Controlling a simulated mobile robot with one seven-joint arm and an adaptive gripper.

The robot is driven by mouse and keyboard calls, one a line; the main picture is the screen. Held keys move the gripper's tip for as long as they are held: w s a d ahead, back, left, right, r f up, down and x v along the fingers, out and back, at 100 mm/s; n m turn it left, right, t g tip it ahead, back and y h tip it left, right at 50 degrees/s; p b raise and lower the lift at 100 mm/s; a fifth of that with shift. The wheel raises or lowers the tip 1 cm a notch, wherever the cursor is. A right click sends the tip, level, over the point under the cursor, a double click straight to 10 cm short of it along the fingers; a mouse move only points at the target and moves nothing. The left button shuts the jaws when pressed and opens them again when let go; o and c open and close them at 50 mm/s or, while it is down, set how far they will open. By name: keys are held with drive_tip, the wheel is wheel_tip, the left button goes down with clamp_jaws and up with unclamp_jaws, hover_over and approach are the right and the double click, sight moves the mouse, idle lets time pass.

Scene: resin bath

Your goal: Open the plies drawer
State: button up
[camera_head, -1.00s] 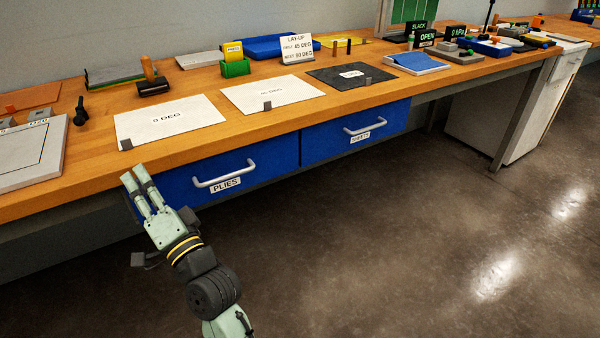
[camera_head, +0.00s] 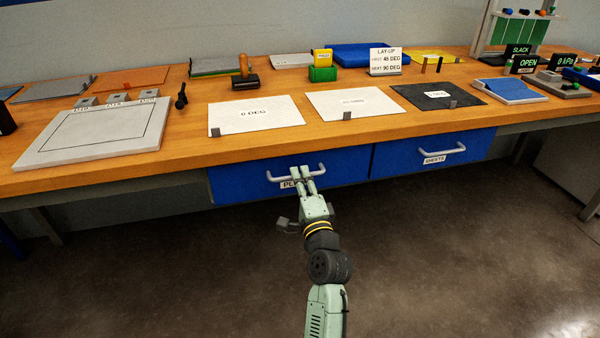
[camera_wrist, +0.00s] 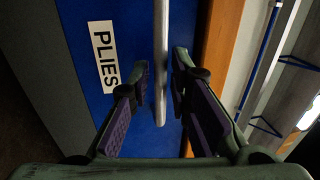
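The blue plies drawer (camera_head: 236,181) is under the front edge of the bench, flush with it and closed. Its pale bar handle (camera_head: 279,178) runs across its front, with the PLIES label (camera_head: 288,184) just below, partly hidden by my gripper. My gripper (camera_head: 304,171) is at the handle in the head view. In the wrist view my gripper (camera_wrist: 158,80) is open, with its fingers apart on either side of the handle (camera_wrist: 160,50). The PLIES label (camera_wrist: 104,55) shows left of the fingers. Whether a finger touches the bar I cannot tell.
The sheets drawer (camera_head: 400,160) is closed to the right. The wooden bench top (camera_head: 190,150) overhangs both drawers and carries white sheets (camera_head: 256,115), a grey plate (camera_head: 60,150) and small tools. The floor (camera_head: 450,250) before the drawers is clear.

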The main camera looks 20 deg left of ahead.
drive_tip(key=shift+w+a+r, duration=0.15)
drive_tip(key=shift+w+a, duration=0.25)
drive_tip(key=shift+w, duration=0.15)
drive_tip(key=shift+c, duration=0.5)
clamp_jaws()
